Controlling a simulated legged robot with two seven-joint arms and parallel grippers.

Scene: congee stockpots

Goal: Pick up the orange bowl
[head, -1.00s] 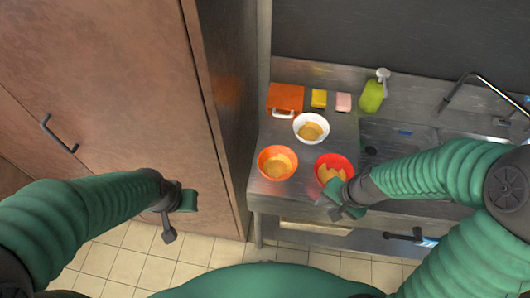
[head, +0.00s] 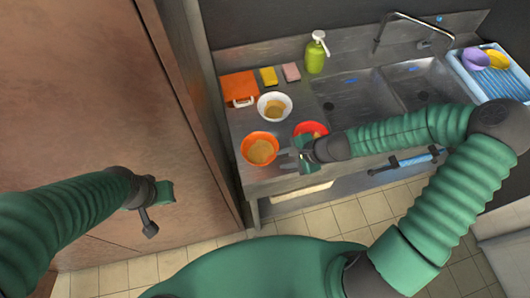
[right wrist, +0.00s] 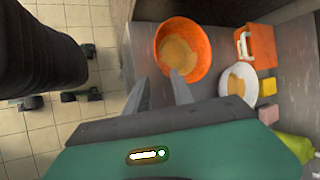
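The orange bowl (head: 247,147) stands upright near the front left of the steel counter, with tan food in it. In the right wrist view the orange bowl (right wrist: 204,52) lies just beyond the fingertips. My right gripper (head: 284,160) is at the counter's front edge, right of the bowl and slightly nearer. In the right wrist view my right gripper (right wrist: 160,84) has its two fingers apart with nothing between them. My left gripper (head: 152,208) hangs by the brown cabinet, away from the counter; its finger gap is unclear.
A white bowl (head: 262,100) is behind. An orange box (head: 238,86), sponges and a green soap bottle (head: 316,58) line the back. Double sinks (head: 350,103) lie right. The cabinet (head: 90,90) bounds the left.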

